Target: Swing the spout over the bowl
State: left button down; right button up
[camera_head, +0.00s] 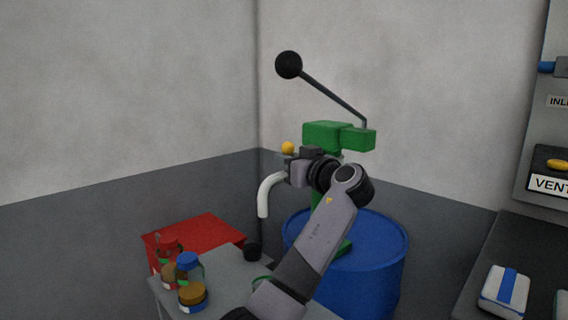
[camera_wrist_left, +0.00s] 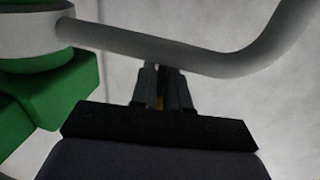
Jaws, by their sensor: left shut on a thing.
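A green hand pump (camera_head: 325,134) stands on a blue drum (camera_head: 385,236), with a long lever ending in a black ball. The pale curved spout (camera_head: 266,194) extends left from the pump and bends down at its outer end. A yellow knob (camera_head: 288,147) shows just above my left gripper (camera_head: 284,160). The left gripper is shut at the spout; my wrist hides much of the pipe. In the left wrist view the fingers (camera_wrist_left: 160,88) meet the spout (camera_wrist_left: 190,58), with a little yellow between them. A green rim (camera_head: 262,281), possibly the bowl, is mostly hidden behind my arm.
A dark bench with a white and blue pack (camera_head: 505,289) is at right. Walls close the corner behind.

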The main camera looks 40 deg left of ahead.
pick_arm(q)
jog(key=shift+d+r, duration=0.15)
jog(key=shift+r, duration=0.4)
jog(key=c, duration=1)
grip_release()
jog(key=shift+f, duration=0.15)
jog(key=v, duration=0.7)
jog(key=shift+d, duration=0.1)
